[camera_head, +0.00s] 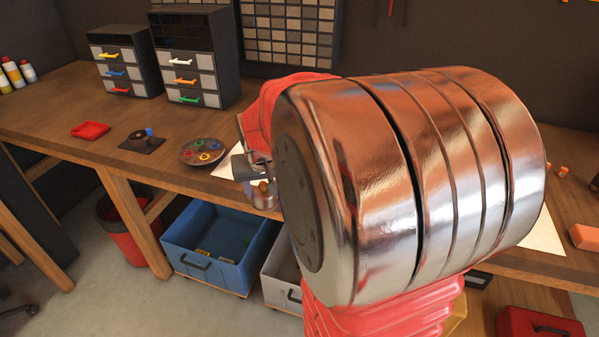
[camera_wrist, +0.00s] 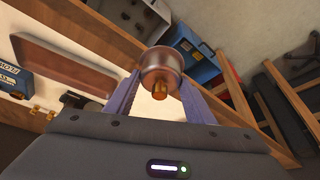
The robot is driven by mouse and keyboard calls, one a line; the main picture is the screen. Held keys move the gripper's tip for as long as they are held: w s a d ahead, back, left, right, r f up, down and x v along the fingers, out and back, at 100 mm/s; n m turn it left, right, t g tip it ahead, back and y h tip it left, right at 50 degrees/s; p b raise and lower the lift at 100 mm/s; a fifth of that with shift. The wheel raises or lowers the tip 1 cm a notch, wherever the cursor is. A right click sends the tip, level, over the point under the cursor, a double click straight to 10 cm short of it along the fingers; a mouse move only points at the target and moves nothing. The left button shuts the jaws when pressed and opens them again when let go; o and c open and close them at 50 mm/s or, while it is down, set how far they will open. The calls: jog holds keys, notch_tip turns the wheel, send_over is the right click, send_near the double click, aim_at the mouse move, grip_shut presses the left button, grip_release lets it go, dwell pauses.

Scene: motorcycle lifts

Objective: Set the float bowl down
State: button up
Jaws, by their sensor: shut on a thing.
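The float bowl (camera_wrist: 161,68) is a small, round metal cup with a brass stub, held between the two pale purple fingers of my gripper (camera_wrist: 158,88) in the wrist view. My gripper is shut on it. In the camera_head view my gripper (camera_head: 254,176) is near the front edge of the wooden bench (camera_head: 65,108), with the bowl (camera_head: 263,194) partly showing below it. My large shiny arm link hides much of the bench to the right. I cannot tell whether the bowl touches anything below.
A round dish with coloured rings (camera_head: 203,152), a dark pad with a round part (camera_head: 141,142) and a red tray (camera_head: 90,130) are on the bench to the left. Drawer cabinets (camera_head: 190,60) stand behind. A blue bin (camera_head: 218,240) is below the bench.

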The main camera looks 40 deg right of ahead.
jog(key=w+a+f+n+y, duration=0.1)
jog(key=w+a+f+n, duration=0.2)
jog(key=a, duration=0.8)
jog(key=w+a+f+n+y, duration=0.1)
jog(key=w+a+f+n, duration=0.2)
jog(key=w+a+f, duration=0.3)
jog(key=w+a, duration=0.2)
jog(key=a, duration=0.3)
jog(key=shift+f+t, duration=0.15)
jog(key=shift+t, duration=0.15)
jog(key=shift+s, duration=0.1)
